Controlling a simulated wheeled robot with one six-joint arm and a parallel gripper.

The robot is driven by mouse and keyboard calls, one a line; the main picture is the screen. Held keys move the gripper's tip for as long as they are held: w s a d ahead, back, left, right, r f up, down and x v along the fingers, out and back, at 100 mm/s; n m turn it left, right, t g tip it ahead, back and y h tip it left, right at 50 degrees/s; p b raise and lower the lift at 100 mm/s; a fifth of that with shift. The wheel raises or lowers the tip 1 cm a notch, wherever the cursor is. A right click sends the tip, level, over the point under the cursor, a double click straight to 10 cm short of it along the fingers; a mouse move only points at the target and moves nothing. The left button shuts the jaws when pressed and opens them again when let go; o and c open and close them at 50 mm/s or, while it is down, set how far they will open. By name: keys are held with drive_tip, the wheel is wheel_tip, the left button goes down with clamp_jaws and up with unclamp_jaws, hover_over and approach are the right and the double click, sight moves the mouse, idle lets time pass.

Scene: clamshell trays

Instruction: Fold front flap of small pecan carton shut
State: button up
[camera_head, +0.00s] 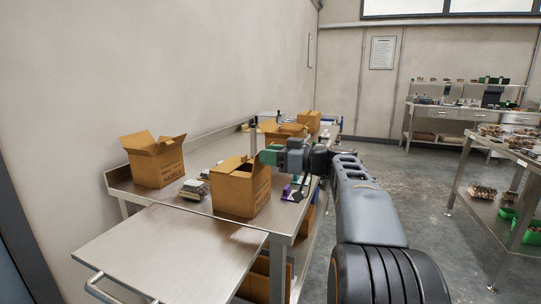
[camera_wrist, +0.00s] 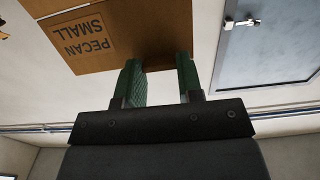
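The small pecan carton (camera_wrist: 95,35) fills the upper left of the wrist view, with its printed "PECAN SMALL" label upside down. The brown carton (camera_head: 236,192) beside my gripper in the head view seems to be the same one; it stands upright on the steel table. My gripper (camera_wrist: 158,66) has green fingers spread apart, with their tips over the carton's edge in the wrist view. In the head view, my gripper (camera_head: 269,157) is at the carton's upper right edge. I cannot tell if the fingers touch cardboard. The state of the front flap is unclear.
An open carton (camera_head: 157,165) with raised flaps stands at the left, and more cartons (camera_head: 286,132) stand farther back. Small packs (camera_head: 194,188) lie between the near cartons. The near side table (camera_head: 165,250) is bare. A shelf unit (camera_head: 515,160) stands at the right.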

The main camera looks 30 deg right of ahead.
drive_tip(key=c, duration=0.4)
drive_tip(key=shift+o, duration=0.2)
